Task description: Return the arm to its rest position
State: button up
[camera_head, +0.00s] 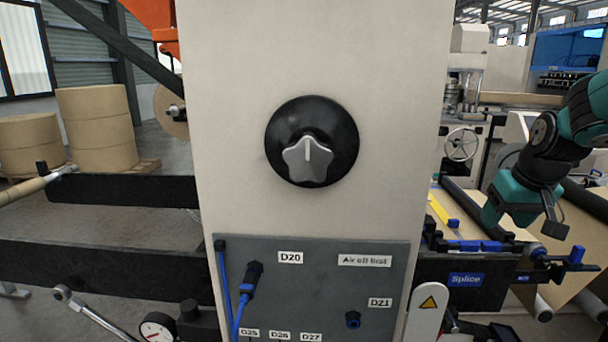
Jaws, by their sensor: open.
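My arm, teal and black, comes in from the right edge and bends down. My gripper (552,222) is at its lower end, a small dark part seen from the side, with its jaws open and nothing seen between them. It hangs above the splice table (466,280), apart from the pale machine column (400,120). The far side of the gripper is hidden.
The column carries a grey star knob (307,160) on a black disc and a grey panel (310,290) with a blue hose (240,300). Black rails (120,190) run left. Brown paper (565,260) lies beneath the arm. Paper rolls (95,130) stand at back left.

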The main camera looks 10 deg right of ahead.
jog(key=s+a+f+n+g, duration=0.1)
jog(key=s+a+f, duration=0.3)
jog(key=a, duration=0.4)
jog(key=s+a+f+n, duration=0.1)
jog(key=s+a+f, duration=0.25)
jog(key=a, duration=0.45)
jog(key=s+a+r+n+g+y, duration=0.1)
jog(key=s+a+r+n+y, duration=0.1)
jog(key=s+a, duration=0.4)
jog(key=s+a+r+n+g+y, duration=0.2)
jog(key=s+a+r+n, duration=0.2)
jog(key=a, duration=0.5)
jog(key=shift+s+r+n+y+b, duration=0.4)
jog(key=shift+s+n, duration=0.3)
jog(key=shift+s, duration=0.55)
jog(key=shift+a, duration=0.1)
jog(key=shift+c, duration=0.4)
